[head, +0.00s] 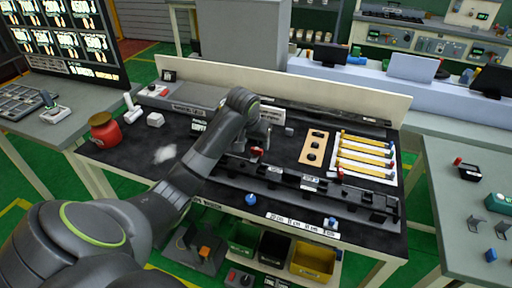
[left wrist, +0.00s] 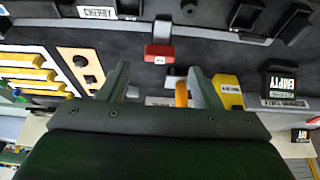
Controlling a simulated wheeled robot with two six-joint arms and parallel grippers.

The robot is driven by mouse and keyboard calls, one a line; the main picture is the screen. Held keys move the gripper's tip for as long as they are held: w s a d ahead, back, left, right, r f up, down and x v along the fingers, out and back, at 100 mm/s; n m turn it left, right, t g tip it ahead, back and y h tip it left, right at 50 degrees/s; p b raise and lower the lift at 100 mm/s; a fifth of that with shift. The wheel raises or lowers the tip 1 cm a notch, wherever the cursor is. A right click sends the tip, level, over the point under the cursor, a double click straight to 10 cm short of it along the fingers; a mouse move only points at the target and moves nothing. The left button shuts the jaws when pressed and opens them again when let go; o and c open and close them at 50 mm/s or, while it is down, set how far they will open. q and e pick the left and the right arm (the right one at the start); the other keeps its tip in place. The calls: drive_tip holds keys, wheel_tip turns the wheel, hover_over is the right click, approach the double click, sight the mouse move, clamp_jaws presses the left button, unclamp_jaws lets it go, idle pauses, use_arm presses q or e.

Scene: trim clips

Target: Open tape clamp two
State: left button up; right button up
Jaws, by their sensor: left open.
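A red tab (left wrist: 160,53) on a grey arm stands in front of my left gripper in the left wrist view; it looks like a clamp handle, but I cannot read a clamp number. A small red part (head: 257,151) shows by the gripper in the head view. My left gripper (left wrist: 160,82) is open, its two fingers apart and pointing toward the red tab, not visibly touching it. An orange upright piece (left wrist: 181,93) shows between the fingers, nearer the right one. In the head view the left gripper (head: 262,138) is over the bench, partly hidden by my arm.
A dark rail (head: 300,183) runs along the bench. A tan plate with holes (head: 314,148) and a white board with yellow strips (head: 365,158) lie to the right. A yellow block (left wrist: 228,90) is close to the right finger. A red jar (head: 105,130) stands at the left.

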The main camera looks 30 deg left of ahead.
sight(256, 149)
use_arm(q)
drive_tip(key=shift+x, duration=2.15)
drive_tip(key=shift+r, duration=0.1)
drive_tip(key=c, duration=1)
